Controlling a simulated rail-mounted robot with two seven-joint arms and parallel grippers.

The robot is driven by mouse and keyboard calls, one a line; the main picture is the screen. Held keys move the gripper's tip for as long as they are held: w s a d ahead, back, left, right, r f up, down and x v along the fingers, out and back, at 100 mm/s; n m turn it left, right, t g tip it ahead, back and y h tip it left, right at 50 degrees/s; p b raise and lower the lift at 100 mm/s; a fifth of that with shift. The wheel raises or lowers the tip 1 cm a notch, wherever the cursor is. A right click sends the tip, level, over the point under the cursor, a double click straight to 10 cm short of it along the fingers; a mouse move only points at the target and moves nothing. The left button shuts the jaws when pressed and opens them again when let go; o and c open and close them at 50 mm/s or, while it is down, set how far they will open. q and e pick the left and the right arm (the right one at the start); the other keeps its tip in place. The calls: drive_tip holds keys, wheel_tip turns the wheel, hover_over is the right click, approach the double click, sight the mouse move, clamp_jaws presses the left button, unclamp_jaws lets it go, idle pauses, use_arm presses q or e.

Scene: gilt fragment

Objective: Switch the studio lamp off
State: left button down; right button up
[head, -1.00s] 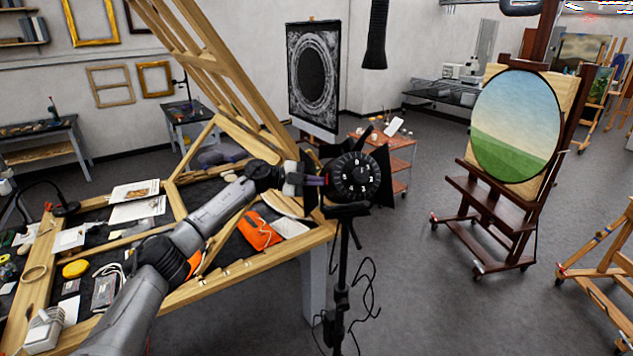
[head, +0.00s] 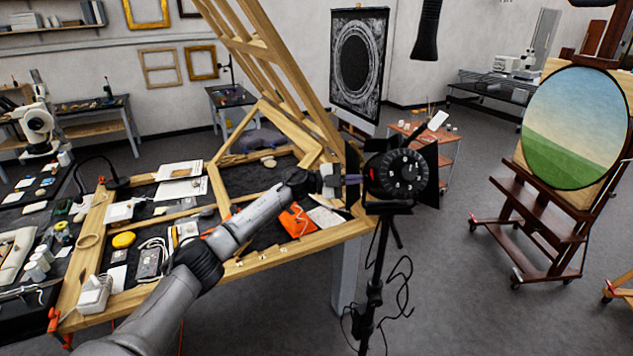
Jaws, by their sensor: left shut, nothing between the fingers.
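The studio lamp (head: 400,176) is a black round head with a numbered dial on its back and dark flaps at its sides. It stands on a thin black stand (head: 371,290) in front of the workbench corner. A small red part shows at the left of the dial. My left gripper (head: 358,179) reaches in from the left, shut and empty, with its tips close to that red part. I cannot tell whether they touch it. My right gripper is out of view.
The wooden-framed workbench (head: 262,262) fills the left, with papers, an orange cloth (head: 297,221) and small tools. A black cable (head: 401,290) hangs beside the stand. An easel with an oval landscape painting (head: 575,128) stands at right. The floor between is clear.

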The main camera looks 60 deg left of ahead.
use_arm(q)
drive_tip(key=b+v, duration=0.4)
drive_tip(key=v, duration=0.7)
drive_tip(key=shift+s+a+b, duration=0.15)
drive_tip(key=shift+s+b, duration=0.2)
drive_tip(key=shift+b, duration=0.05)
